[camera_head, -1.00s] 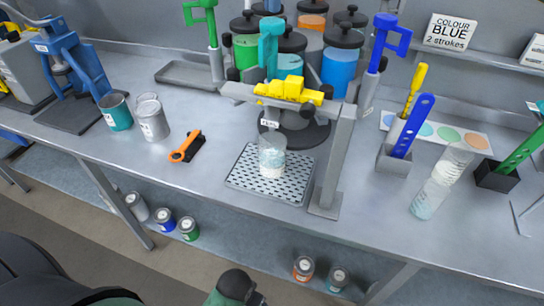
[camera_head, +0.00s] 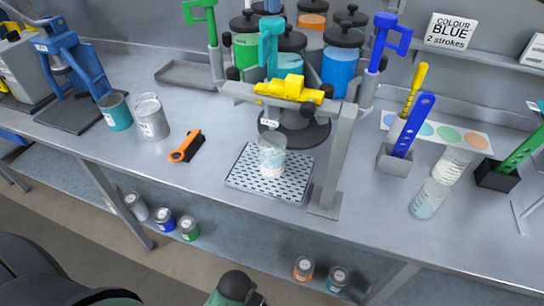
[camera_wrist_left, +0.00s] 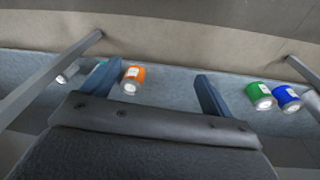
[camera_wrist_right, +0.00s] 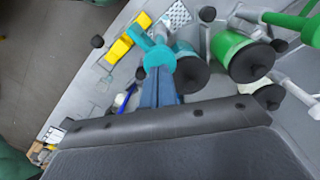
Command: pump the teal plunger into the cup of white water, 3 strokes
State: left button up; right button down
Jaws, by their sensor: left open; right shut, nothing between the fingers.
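The teal plunger (camera_head: 270,45) stands upright at the back of the bench, its handle raised, beside the teal drum (camera_head: 290,62). The clear cup (camera_head: 272,158) with whitish liquid sits on the perforated tray (camera_head: 240,182) under a grey stand. My right gripper (camera_wrist_right: 158,70) is shut and empty in the right wrist view, its tips overlapping the edge of the teal handle (camera_wrist_right: 157,52); contact cannot be told. I cannot make it out in the head view. My left gripper (camera_wrist_left: 153,82) is open and empty, in front of the lower shelf with cans.
A grey crossbar with a yellow part (camera_head: 288,92) spans above the cup. A blue plunger (camera_head: 390,35) and a green plunger (camera_head: 202,20) flank the teal one. An orange-handled tool (camera_head: 185,148) lies left.

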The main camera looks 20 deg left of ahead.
aim_at(272, 20)
jog(key=shift+f+b, duration=0.75)
jog(key=shift+f, duration=0.25)
pick_arm(q)
notch_tip(272, 20, up, 6)
jog(key=s, duration=0.1)
jog(key=shift+r, duration=0.25)
pick_arm(e)
jog(key=shift+f, duration=0.2)
pick_arm(q)
jog(key=shift+r, duration=0.15)
pick_arm(e)
jog(key=shift+f, duration=0.1)
jog(key=shift+f+b, duration=0.9)
jog(key=shift+f, duration=0.05)
jog(key=shift+f+b, duration=0.55)
jog(key=shift+f, duration=0.15)
pick_arm(q)
jog(key=shift+d+r+t+h, duration=0.2)
jog(key=shift+d, duration=0.25)
jog(key=shift+d+r+t+h, duration=0.2)
jog(key=shift+d, duration=0.25)
pick_arm(e)
jog(key=shift+r, duration=0.1)
pick_arm(q)
jog(key=shift+r+p, duration=1.1)
jog(key=shift+p, duration=0.05)
pick_arm(e)
jog(key=shift+r, duration=3)
